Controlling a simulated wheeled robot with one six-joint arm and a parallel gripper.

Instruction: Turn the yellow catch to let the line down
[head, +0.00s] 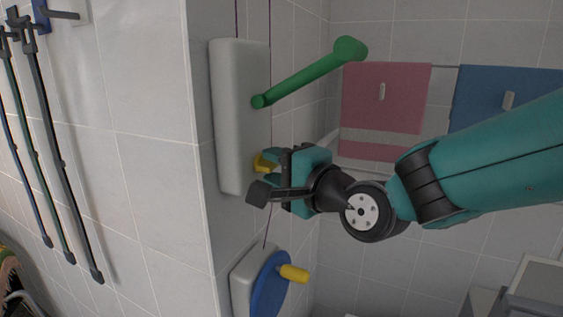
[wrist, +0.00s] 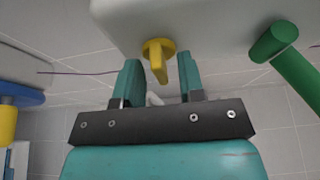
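The yellow catch (wrist: 157,62) is a round knob with a bar, on the underside edge of a white box in the wrist view. In the head view the catch (head: 262,163) is partly hidden by my gripper. My gripper (wrist: 156,75) is open, with one teal finger on each side of the catch's bar. There are gaps between the bar and both fingers. In the head view my gripper (head: 270,180) is at the lower part of the white box (head: 228,100). A thin purple line (head: 270,215) runs above and below the box.
A green lever (head: 310,78) sticks out from the box above the catch. A blue wheel with a yellow handle (head: 294,273) is below. Pink (head: 385,100) and blue (head: 505,97) towels hang behind.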

